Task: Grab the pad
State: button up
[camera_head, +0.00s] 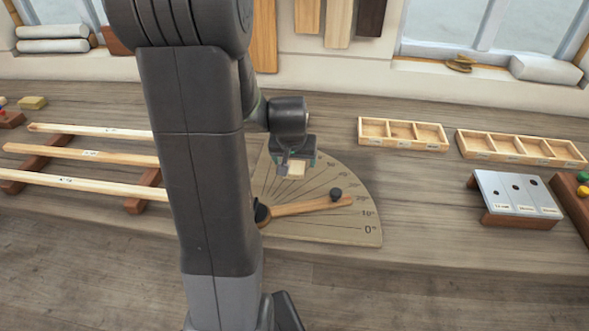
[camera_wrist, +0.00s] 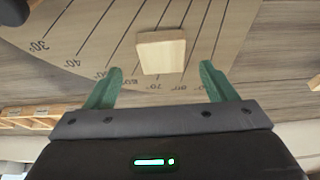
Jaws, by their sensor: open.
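A pale, square wooden-looking pad (camera_wrist: 162,52) lies on the angle-marked board (camera_wrist: 110,25) in the wrist view. It also shows in the head view (camera_head: 297,169), just below the wrist. My gripper (camera_wrist: 161,70) is open, with a green finger to either side of the pad's near edge. The pad's body lies just beyond the fingertips, and I cannot tell the height gap. In the head view, my gripper hides part of the board. A yellowish block (camera_head: 33,102) lies at the far left of the bench.
A wooden pointer (camera_head: 305,207) with a black knob (camera_head: 336,193) lies across the board. Divided wooden trays (camera_head: 402,147) and a metal-topped stand (camera_head: 516,193) are to the right. Long strips (camera_head: 85,156) rest on supports at left. Bare bench lies right of the board.

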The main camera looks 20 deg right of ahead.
aim_at(294, 167)
jog(key=shift+p+x, duration=0.35)
jog(key=shift+x, duration=1.9)
jog(key=shift+w+a, duration=0.1)
jog(key=c, duration=1.1)
